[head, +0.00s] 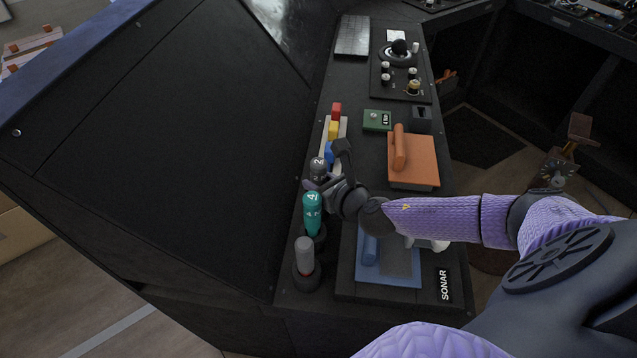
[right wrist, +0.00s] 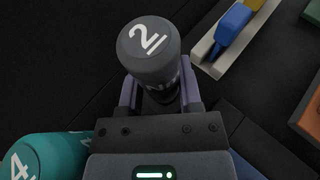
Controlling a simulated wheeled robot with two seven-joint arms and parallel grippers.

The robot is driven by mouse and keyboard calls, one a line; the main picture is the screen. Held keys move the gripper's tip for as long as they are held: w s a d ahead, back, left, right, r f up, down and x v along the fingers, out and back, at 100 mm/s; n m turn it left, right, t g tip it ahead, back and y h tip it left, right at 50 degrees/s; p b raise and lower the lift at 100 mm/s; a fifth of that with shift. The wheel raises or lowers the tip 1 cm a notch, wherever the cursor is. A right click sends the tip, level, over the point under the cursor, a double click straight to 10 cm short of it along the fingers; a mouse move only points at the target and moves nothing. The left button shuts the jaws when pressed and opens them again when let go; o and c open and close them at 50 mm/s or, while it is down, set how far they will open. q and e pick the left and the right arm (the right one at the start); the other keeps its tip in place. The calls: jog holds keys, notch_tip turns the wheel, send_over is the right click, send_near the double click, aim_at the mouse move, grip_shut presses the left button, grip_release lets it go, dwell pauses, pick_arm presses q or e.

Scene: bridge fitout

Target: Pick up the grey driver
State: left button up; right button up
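A dark grey driver (head: 318,168) with a white 2 on its cap stands in the row along the console's left edge. It also fills the middle of the right wrist view (right wrist: 150,48). My right gripper (head: 328,183) is at this driver, with one finger on each side of its handle in the right wrist view (right wrist: 160,95). Whether the fingers press on the handle or only flank it is unclear. The driver's lower end is hidden. A lighter grey driver (head: 304,252) with a red band stands upright in a dark holder at the near end. My left gripper is out of view.
A teal driver (head: 312,212) marked 4 stands close beside my right gripper. Blue, yellow and red (head: 336,110) pieces sit on a pale strip beyond. An orange block with a handle (head: 415,162) and a blue plate (head: 388,272) lie to the right.

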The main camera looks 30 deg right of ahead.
aim_at(319, 162)
grip_shut()
notch_tip(319, 162, up, 10)
jog(key=p, duration=0.5)
jog(key=shift+r+p, duration=0.1)
jog(key=shift+p, duration=0.3)
jog(key=shift+o, duration=0.6)
grip_release()
grip_shut()
